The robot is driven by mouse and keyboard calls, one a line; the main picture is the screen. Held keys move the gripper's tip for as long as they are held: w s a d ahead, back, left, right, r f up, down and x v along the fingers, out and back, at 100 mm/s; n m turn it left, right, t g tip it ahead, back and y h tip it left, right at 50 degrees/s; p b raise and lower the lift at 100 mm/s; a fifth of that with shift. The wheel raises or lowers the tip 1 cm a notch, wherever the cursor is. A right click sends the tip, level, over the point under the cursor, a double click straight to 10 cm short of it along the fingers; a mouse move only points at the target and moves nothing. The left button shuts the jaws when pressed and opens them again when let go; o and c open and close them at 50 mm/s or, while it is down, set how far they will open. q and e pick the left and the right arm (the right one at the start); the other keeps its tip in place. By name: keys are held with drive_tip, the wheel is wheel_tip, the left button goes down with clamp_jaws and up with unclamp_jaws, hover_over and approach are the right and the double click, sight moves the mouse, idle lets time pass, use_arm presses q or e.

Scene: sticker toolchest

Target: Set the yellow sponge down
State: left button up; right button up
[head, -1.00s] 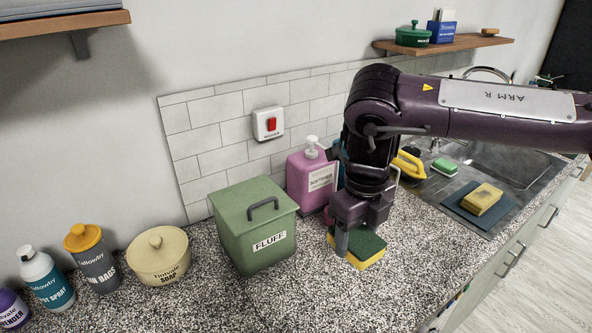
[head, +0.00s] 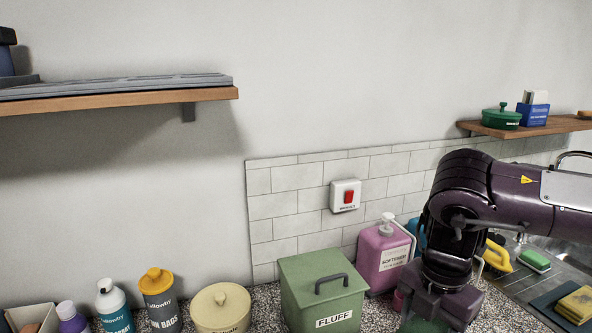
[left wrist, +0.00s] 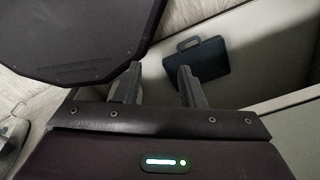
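My right gripper (head: 432,312) points down at the bottom edge of the head view, over the counter right of the green FLUFF box. A dark green patch (head: 424,326) beneath it seems to be the scrub top of the yellow sponge; the rest is cut off by the frame edge. The fingertips are not clear, so I cannot tell whether they grip it. Another yellow sponge (head: 576,303) lies on a dark mat by the sink. My left gripper (left wrist: 158,85) is open and empty in the left wrist view, away from the counter.
The FLUFF box (head: 322,295) and pink softener bottle (head: 383,258) stand close left of my right gripper. A green sponge (head: 534,261) and a yellow-handled item (head: 497,256) are by the sink. Jars and bottles line the counter's left. A shelf (head: 120,100) hangs above.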

drive_tip(key=m, duration=0.6)
drive_tip(key=shift+s+a+r, duration=0.1)
drive_tip(key=shift+a+r, duration=0.15)
drive_tip(key=shift+a, duration=0.05)
drive_tip(key=m, duration=0.5)
drive_tip(key=shift+s+a+r, duration=0.1)
drive_tip(key=shift+a+r, duration=0.1)
drive_tip(key=m, duration=0.6)
drive_tip(key=shift+s+a+r, duration=0.15)
drive_tip(key=shift+a+r, duration=0.05)
drive_tip(key=shift+a, duration=0.05)
drive_tip(key=m, duration=0.4)
drive_tip(key=shift+s+a+r+m, duration=0.1)
drive_tip(key=shift+a+m, duration=0.1)
drive_tip(key=shift+m, duration=0.2)
drive_tip(key=shift+a, duration=0.1)
